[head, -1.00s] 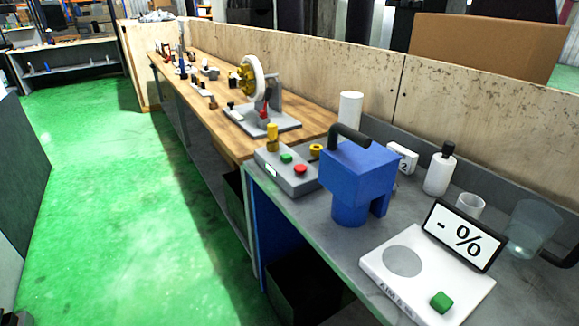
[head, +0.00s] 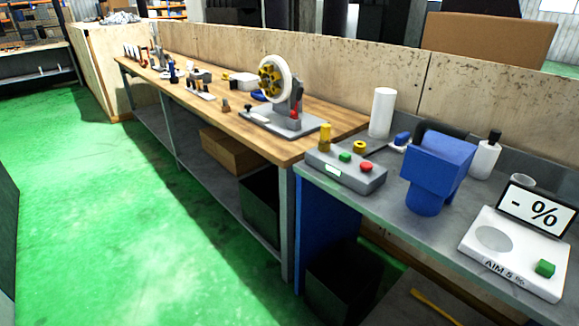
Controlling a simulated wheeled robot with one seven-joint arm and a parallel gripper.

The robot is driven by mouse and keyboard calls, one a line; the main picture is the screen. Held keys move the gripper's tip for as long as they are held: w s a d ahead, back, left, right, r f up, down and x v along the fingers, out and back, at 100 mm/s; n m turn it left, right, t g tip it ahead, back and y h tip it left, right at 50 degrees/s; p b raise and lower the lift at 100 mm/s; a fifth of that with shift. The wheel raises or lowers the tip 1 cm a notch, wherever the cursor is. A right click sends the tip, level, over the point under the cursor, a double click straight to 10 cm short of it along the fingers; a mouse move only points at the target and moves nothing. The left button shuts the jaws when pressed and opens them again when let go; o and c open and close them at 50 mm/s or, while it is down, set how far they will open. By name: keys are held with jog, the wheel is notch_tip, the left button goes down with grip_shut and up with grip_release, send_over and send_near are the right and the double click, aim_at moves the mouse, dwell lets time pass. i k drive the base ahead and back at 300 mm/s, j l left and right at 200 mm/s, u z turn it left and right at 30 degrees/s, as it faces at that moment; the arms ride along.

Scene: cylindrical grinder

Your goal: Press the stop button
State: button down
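The red stop button (head: 366,167) sits on the right part of a grey control box (head: 340,176). A green button (head: 345,157) is beside it to the left, and a yellow post (head: 325,137) stands at the box's left end. The box lies at the left end of the grey bench top, by the wooden bench. Nothing covers the red button in the head view. My gripper is not in view.
A blue device (head: 434,175) stands right of the box. A white scale (head: 510,252) with a display is further right. The grinder with its white wheel (head: 279,81) is on the wooden bench (head: 232,122). The green floor (head: 130,225) on the left is clear.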

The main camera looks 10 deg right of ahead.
aim_at(367, 166)
jog(key=i+j+u, duration=0.1)
jog(key=u, duration=0.25)
jog(key=i+u, duration=0.5)
jog(key=i, duration=0.65)
jog(key=i+u, duration=0.15)
jog(key=i, duration=0.6)
jog(key=i+l+u, duration=0.2)
jog(key=i, duration=1.25)
jog(key=z, duration=0.45)
jog(key=i+j+z, duration=0.1)
jog(key=z, duration=0.4)
jog(key=j+z, duration=0.1)
jog(key=z, duration=0.85)
jog(key=j+z, duration=0.15)
jog(key=z, duration=0.3)
jog(key=j+z, duration=0.1)
jog(key=z, duration=0.4)
jog(key=j+z, duration=0.1)
jog(key=z, duration=0.85)
jog(key=k+j, duration=0.05)
